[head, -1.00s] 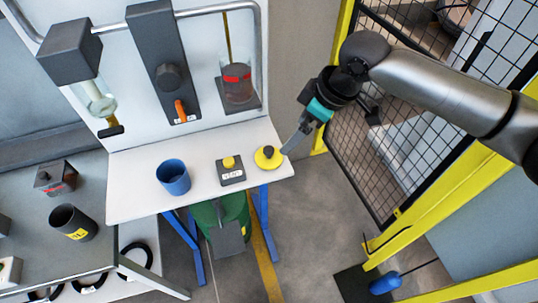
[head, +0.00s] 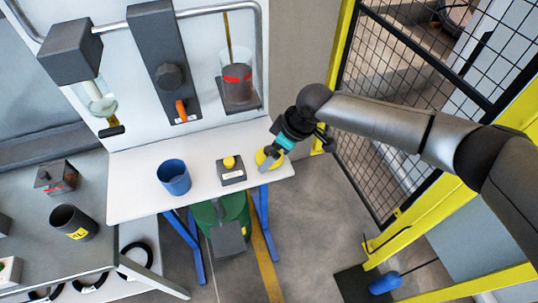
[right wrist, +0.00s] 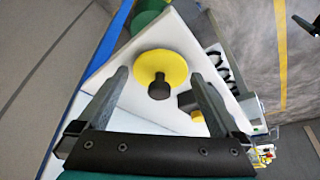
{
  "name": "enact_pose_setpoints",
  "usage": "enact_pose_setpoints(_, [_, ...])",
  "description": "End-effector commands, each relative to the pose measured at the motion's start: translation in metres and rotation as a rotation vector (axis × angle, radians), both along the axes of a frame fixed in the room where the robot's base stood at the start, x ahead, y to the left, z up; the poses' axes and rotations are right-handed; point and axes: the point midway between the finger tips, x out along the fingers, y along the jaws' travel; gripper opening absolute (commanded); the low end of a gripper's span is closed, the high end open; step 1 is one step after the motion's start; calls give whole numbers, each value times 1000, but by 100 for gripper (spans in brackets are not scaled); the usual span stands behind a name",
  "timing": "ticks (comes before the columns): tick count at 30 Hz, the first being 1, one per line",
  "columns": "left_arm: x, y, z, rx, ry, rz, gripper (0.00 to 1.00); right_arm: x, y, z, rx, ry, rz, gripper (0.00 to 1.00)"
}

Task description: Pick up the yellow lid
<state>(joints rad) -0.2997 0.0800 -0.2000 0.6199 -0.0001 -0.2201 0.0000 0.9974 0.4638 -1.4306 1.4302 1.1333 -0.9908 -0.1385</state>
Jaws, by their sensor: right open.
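The yellow lid (head: 262,155) is a round disc with a dark knob, lying at the right end of the white table. In the head view my right gripper (head: 268,160) is over it and hides most of it. In the right wrist view the yellow lid (right wrist: 161,72) shows whole, with its dark knob facing the camera. There my right gripper (right wrist: 158,82) is open, with one finger on each side of the lid's knob, and nothing is held. Whether the fingers touch the lid cannot be told. My left gripper is not in view.
A box with a yellow button (head: 231,170) stands just left of the lid, and a blue cup (head: 173,177) farther left on the white table (head: 135,187). A yellow-framed mesh fence (head: 400,120) stands to the right.

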Motion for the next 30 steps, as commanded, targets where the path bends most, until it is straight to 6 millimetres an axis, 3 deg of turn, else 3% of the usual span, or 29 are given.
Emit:
enact_pose_setpoints(11, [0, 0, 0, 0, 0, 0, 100, 1, 2, -6, 0, 0, 0, 98])
enact_pose_setpoints(30, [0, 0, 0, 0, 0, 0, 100, 1, 2, -6, 1, -1, -1, 26])
